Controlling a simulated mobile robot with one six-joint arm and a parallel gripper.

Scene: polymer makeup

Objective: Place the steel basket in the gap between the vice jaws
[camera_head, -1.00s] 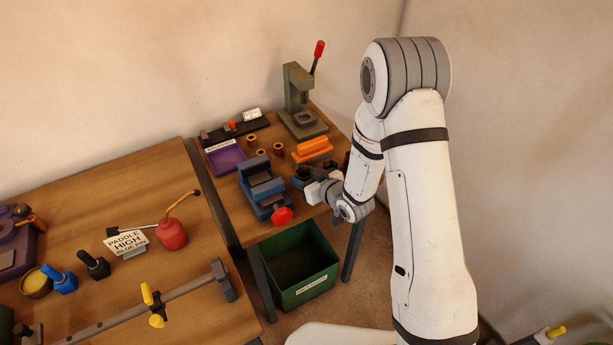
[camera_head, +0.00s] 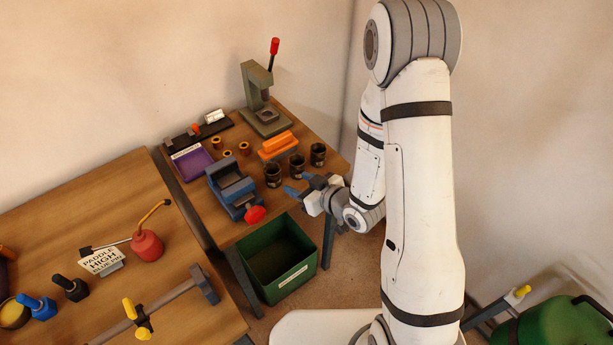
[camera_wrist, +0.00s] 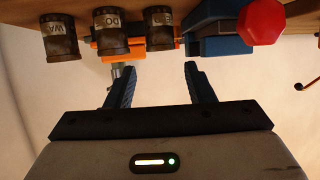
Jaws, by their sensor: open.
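The blue vice (camera_head: 233,187), with a red knob (camera_head: 255,214), stands on the far bench; its jaw gap faces up and looks empty. Three dark, labelled cylindrical pots stand in a row right of it: left (camera_head: 273,175), middle (camera_head: 297,166), right (camera_head: 318,154). They also show in the wrist view (camera_wrist: 60,36), upside down beside the vice (camera_wrist: 215,32). I cannot tell which, if any, is the steel basket. My gripper (camera_head: 301,184) is open at the bench's front edge, near the pots. Its fingers (camera_wrist: 160,72) hold nothing in the wrist view.
An orange block (camera_head: 278,145), a purple tray (camera_head: 192,161), small brass rings and a green press (camera_head: 262,105) stand behind. A green bin (camera_head: 277,258) is below the bench front. The nearer bench (camera_head: 95,215) holds a red oil can (camera_head: 147,245) and a hammer.

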